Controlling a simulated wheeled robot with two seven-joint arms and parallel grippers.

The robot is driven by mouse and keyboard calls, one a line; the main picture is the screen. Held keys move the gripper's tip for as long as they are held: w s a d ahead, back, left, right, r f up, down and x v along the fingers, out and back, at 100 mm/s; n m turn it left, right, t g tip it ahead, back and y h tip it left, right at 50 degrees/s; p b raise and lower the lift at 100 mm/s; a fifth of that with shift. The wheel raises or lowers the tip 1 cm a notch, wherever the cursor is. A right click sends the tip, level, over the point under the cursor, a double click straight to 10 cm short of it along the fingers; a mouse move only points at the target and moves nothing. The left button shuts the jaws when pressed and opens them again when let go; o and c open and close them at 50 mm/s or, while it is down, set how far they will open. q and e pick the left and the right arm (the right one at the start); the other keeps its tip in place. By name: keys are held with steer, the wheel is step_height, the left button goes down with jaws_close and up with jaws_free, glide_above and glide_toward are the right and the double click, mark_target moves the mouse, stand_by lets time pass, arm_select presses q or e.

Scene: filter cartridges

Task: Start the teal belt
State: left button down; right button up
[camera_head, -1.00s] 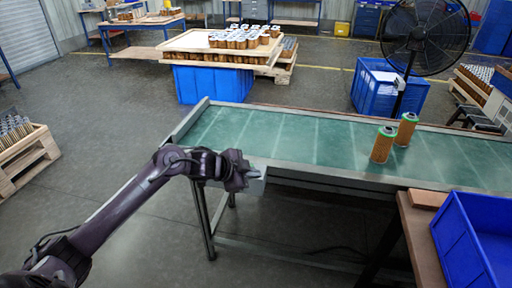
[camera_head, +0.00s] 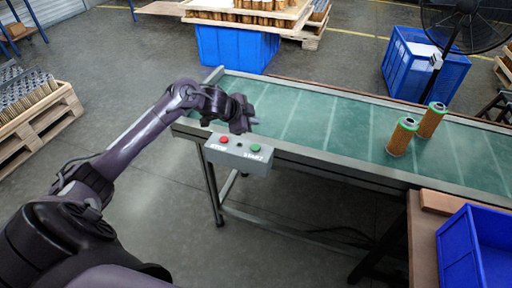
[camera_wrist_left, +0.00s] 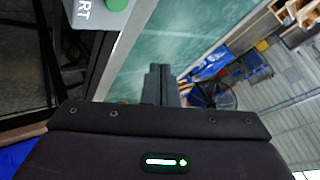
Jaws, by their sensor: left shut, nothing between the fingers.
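The teal belt (camera_head: 345,130) runs across the head view in a grey metal frame. A grey control box (camera_head: 238,153) is fixed to the frame's near side, with a red button (camera_head: 223,140) on the left and a green button (camera_head: 255,147) marked START on the right. My left gripper (camera_head: 251,122) is shut and empty, above the box and close to the belt's near edge, apart from the green button. In the left wrist view, the shut fingers (camera_wrist_left: 160,84) show over the belt, and part of the green button (camera_wrist_left: 116,4) shows at the top left. My right gripper is not in view.
Two orange filter cartridges with green tops, one nearer (camera_head: 401,138) and one farther (camera_head: 431,121), stand on the belt's right part. A blue bin (camera_head: 455,252) sits on a brown table at the lower right. Open floor lies below the belt.

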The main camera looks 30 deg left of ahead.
arm_select(q)
steer(key=b, duration=0.7)
glide_above(253, 149)
step_height(253, 149, down, 6)
steer(key=shift+a+f, duration=0.1)
steer(key=shift+f, duration=1.05)
steer(key=shift+f, duration=0.1)
stand_by(0.5)
steer(key=shift+f+b, duration=0.3)
steer(key=shift+f, duration=0.05)
